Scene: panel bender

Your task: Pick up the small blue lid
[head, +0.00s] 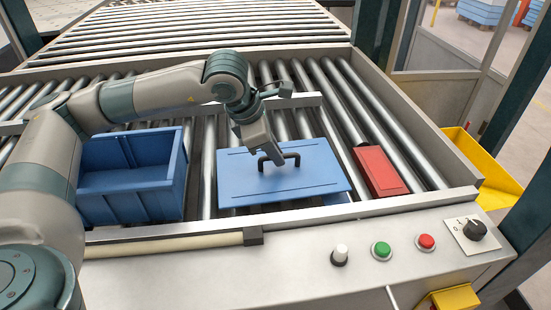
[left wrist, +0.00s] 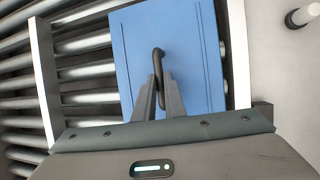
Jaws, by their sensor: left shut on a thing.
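The small blue lid (head: 313,178) is a flat blue panel with a black handle (head: 291,157) on top. It lies on the rollers in the middle of the head view, right of the blue bin. My left gripper (head: 270,160) reaches down to it from the left and is shut on the black handle. In the left wrist view the lid (left wrist: 200,75) fills the middle, and the fingers of my left gripper (left wrist: 158,92) close around the handle (left wrist: 158,62). I cannot tell whether the lid is lifted off the rollers. My right gripper is not in view.
An open blue bin (head: 135,200) stands left of the lid. A red box (head: 379,170) lies to its right. A front panel carries a white knob (head: 340,254), a green button (head: 381,250), a red button (head: 425,242) and a rotary switch (head: 473,230). Metal rails border the rollers.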

